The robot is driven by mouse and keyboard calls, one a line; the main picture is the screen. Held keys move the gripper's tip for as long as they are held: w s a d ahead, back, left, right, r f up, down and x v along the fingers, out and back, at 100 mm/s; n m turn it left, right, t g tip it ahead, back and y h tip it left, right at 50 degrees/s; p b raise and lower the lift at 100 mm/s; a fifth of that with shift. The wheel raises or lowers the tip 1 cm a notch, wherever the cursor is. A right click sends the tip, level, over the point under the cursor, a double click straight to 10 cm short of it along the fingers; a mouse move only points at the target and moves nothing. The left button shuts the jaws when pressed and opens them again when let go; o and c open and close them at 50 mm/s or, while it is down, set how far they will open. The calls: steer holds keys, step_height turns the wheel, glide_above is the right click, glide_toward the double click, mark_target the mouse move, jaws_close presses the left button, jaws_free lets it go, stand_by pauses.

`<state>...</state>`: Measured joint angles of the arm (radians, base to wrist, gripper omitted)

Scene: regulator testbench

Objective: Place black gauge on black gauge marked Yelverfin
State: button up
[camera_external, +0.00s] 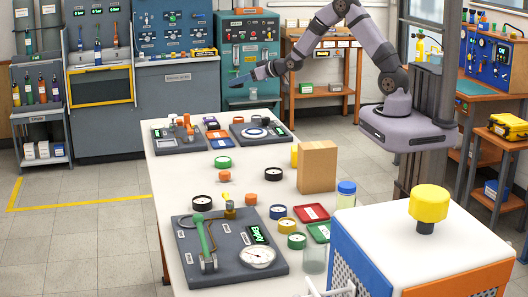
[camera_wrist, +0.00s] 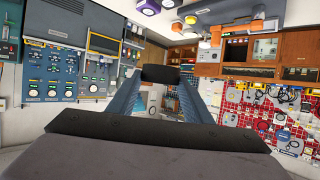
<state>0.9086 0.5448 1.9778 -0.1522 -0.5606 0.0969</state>
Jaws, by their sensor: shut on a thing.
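My gripper (camera_external: 236,81) is raised over the far side of the table, pointing left and well above the tabletop. In the wrist view its two blue-grey fingers (camera_wrist: 160,92) are closed on a dark, short, wide thing (camera_wrist: 160,73), which looks like a black gauge seen edge-on. A black gauge (camera_external: 202,203) lies face up on the table, just behind the front test board. Another black gauge (camera_external: 274,174) lies farther back, towards the middle. The name Yelverfin cannot be read on either.
The white table (camera_external: 170,200) also carries a front test board (camera_external: 190,262), a cardboard box (camera_external: 317,167), green gauges (camera_external: 222,162), a blue gauge (camera_external: 277,212), a yellow gauge (camera_external: 288,225) and orange pieces (camera_external: 251,199). Two more boards stand at the back. The air around my gripper is clear.

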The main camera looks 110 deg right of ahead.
steer(key=w+a+f+n+t+y, duration=0.25)
steer(key=a+n+y, duration=0.25)
steer(key=a, duration=0.4)
steer(key=n+y, duration=1.1)
steer(key=y, duration=0.2)
glide_above(274, 174)
steer(key=s+d, duration=0.3)
steer(key=d, duration=0.1)
step_height(274, 174, down, 4)
steer(key=f, duration=0.1)
steer(key=shift+w+a+r+g+h, duration=0.1)
steer(key=shift+w+r+g+h, duration=0.15)
steer(key=shift+h, duration=0.05)
steer(key=shift+f+p, duration=0.7)
steer(key=shift+f, duration=4.35)
steer(key=shift+f, duration=0.1)
